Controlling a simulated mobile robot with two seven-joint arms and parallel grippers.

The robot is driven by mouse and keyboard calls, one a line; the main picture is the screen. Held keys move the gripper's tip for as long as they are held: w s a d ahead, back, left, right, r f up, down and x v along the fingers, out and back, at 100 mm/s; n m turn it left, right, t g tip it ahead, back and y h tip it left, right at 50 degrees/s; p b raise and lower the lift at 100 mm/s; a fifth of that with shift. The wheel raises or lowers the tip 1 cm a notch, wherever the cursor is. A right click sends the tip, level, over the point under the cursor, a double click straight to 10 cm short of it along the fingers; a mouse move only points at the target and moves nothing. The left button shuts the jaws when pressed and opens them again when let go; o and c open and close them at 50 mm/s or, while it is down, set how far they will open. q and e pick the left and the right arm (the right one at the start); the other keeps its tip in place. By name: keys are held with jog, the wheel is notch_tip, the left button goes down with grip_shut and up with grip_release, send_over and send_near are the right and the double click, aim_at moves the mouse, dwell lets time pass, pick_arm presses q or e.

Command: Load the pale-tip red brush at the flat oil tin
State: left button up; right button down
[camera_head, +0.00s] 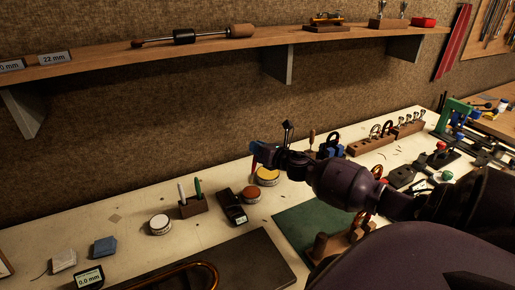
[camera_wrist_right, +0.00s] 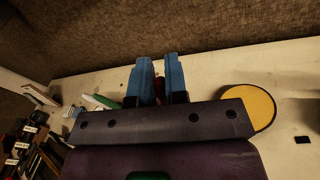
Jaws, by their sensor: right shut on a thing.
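My right gripper (camera_head: 258,153) reaches in from the right with its blue fingers above the bench, near the yellow-topped round tin (camera_head: 267,175). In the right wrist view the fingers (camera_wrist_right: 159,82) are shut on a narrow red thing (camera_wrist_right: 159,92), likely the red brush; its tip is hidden. The yellow tin top (camera_wrist_right: 250,108) shows to the right of the fingers there. An orange-red tin (camera_head: 251,193) and a pale-topped tin (camera_head: 159,224) also stand on the bench. I cannot tell which is the flat oil tin. My left gripper is not in view.
A wooden holder (camera_head: 193,207) with a white and a green stick stands left of a dark block-shaped tool (camera_head: 232,207). A green mat (camera_head: 300,222) lies in front. The shelf (camera_head: 120,62) overhangs the back. Bare bench shows around the pale tin.

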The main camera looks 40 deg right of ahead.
jog(key=shift+r, duration=1.55)
